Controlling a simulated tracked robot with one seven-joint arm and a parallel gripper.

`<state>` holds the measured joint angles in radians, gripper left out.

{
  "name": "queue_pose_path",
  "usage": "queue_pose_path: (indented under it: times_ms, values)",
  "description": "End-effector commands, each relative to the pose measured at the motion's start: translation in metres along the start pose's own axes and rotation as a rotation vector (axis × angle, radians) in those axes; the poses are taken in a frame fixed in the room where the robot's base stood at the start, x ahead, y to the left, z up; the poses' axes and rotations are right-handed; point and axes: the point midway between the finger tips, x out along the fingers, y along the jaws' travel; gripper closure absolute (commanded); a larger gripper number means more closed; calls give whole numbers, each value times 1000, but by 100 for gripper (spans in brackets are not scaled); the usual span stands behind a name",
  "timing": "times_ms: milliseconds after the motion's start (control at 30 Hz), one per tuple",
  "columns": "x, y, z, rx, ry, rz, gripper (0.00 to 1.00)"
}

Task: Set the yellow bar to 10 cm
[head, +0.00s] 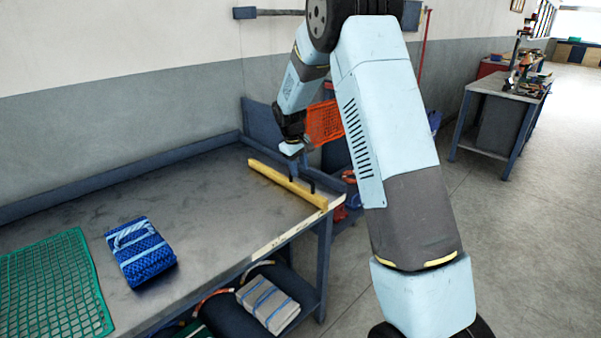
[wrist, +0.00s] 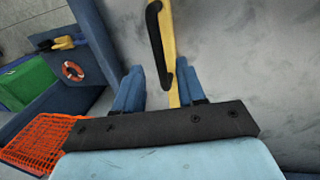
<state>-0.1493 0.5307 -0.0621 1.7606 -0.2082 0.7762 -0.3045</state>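The yellow bar (head: 266,171) lies across the right end of the grey metal bench, from near the back edge to the front edge. It also shows in the wrist view (wrist: 166,15), with a black handle (wrist: 153,38) along it. My gripper (head: 293,170) is over the bar, pointing down. In the wrist view its two blue fingers (wrist: 158,76) are apart, one on each side of the bar, with the handle's near end close to the gap. I cannot tell whether they touch it. A pale strip (head: 282,238) runs along the bench's front edge; no marks are readable.
On the bench (head: 205,185) lie a folded blue net (head: 139,250) and a green net (head: 50,290); the surface between them and the bar is clear. An orange basket (head: 323,122) is beyond the right end. Another bench (head: 503,88) stands farther back right.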

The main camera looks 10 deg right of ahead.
Motion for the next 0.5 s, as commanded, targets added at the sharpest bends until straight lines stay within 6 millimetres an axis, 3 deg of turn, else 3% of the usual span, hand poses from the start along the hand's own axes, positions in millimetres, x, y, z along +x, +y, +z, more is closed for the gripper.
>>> queue_pose_path:
  times_ms: [300,500]
  values:
    - [-65,0,-2,0,3,1,60]
    - [-95,0,-2,-1,2,1,60]
